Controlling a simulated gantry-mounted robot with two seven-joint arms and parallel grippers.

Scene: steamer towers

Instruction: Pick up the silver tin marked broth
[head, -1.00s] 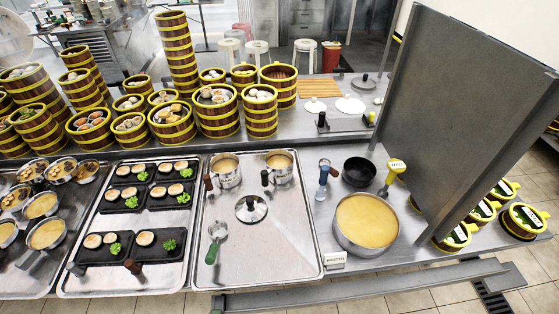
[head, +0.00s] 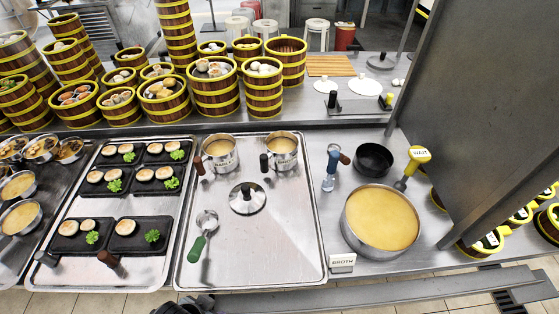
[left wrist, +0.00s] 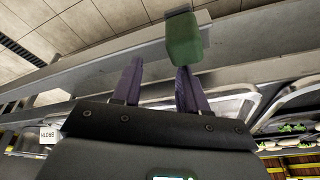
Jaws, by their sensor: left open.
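A wide round silver tin (head: 348,226) filled with yellow liquid stands on the steel counter, right of the middle in the head view. A small white card reading BROTH (head: 342,263) stands at its front left; the card also shows upside down in the left wrist view (left wrist: 48,136). A green block (left wrist: 183,40) shows beyond one fingertip. My right gripper is not seen.
A black bowl (head: 374,159) and a blue-bodied bottle (head: 330,170) stand behind the tin. A tall grey panel (head: 480,110) rises to its right. A tray (head: 270,240) at its left holds two small pots, a lid and a green-handled ladle (head: 197,248). Steamer towers line the back.

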